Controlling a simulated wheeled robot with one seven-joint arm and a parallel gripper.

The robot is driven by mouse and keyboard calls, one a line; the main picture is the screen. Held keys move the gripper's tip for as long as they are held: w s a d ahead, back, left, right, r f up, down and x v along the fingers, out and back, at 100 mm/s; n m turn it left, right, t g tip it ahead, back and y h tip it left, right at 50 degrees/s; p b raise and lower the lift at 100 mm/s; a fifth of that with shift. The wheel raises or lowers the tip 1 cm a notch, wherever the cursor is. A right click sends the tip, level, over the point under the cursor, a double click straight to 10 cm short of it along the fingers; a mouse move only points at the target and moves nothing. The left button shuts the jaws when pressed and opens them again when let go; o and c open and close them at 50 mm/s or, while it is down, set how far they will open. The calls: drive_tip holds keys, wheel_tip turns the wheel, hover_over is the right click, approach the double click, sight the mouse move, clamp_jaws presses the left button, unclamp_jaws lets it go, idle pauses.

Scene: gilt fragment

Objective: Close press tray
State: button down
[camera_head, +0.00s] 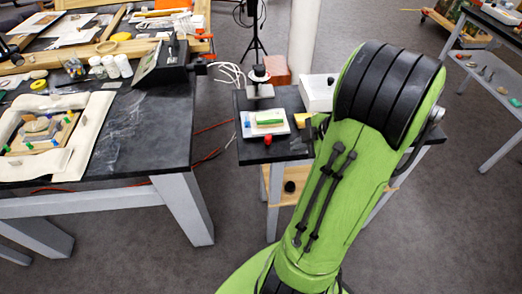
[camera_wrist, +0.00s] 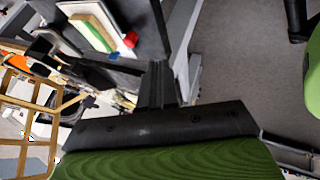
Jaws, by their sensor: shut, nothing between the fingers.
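The press tray (camera_head: 285,128) is a white plate on the small dark table, with a green strip (camera_head: 269,122) on it and a red knob (camera_head: 267,140) at its near edge. It stands out in front of the press (camera_head: 260,88), a small upright with a black round top. In the wrist view the tray (camera_wrist: 75,13), green strip (camera_wrist: 92,33) and red knob (camera_wrist: 131,40) are at the upper left. My gripper (camera_wrist: 160,82) is shut and empty, with its fingertips below and right of the knob and apart from it.
The small dark table (camera_head: 245,153) also carries a white box (camera_head: 318,93); my arm covers its right part. A brown block (camera_head: 273,69) is behind. A large cluttered workbench (camera_head: 150,140) stands left. Red cables (camera_head: 212,127) cross the gap. Grey floor (camera_head: 240,220) in front is clear.

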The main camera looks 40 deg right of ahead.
drive_tip(key=w+f, duration=0.2)
drive_tip(key=w, duration=0.1)
drive_tip(key=w+f, duration=0.3)
drive_tip(key=w+f+b, duration=0.1)
drive_tip(key=w+f, duration=0.1)
drive_tip(key=shift+w+d+f, duration=0.15)
drive_tip(key=shift+w+f, duration=0.15)
drive_tip(key=shift+w, duration=0.1)
drive_tip(key=shift+w+d, duration=0.15)
drive_tip(key=shift+w, duration=0.15)
